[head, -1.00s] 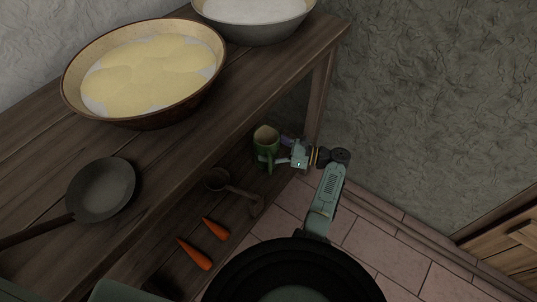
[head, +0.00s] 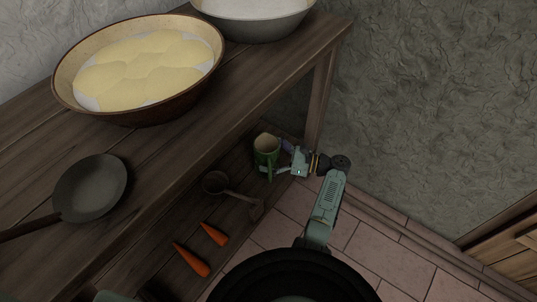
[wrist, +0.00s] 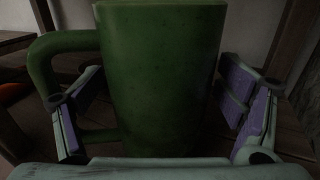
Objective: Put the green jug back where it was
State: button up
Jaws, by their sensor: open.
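The green jug (head: 264,150) stands upright on the lower shelf (head: 222,232) of the wooden table, near its right end. In the wrist view the jug (wrist: 160,80) fills the middle, with its handle (wrist: 48,62) to the left. My gripper (head: 287,158) reaches in from the right at the jug. Its purple-padded fingers are spread to both sides of the jug, the left one by the handle and the right one with a visible gap. The jug's base is hidden behind my gripper in the wrist view.
A ladle-like tool (head: 217,184) and two carrots (head: 191,260) lie on the lower shelf left of the jug. The tabletop above carries a pan (head: 90,188), a bowl of yellow dough (head: 140,110) and a grey bowl (head: 255,28). A table leg (head: 320,95) stands close behind my gripper.

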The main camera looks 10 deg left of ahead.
jog(key=shift+r, duration=0.2)
jog(key=d, duration=1.2)
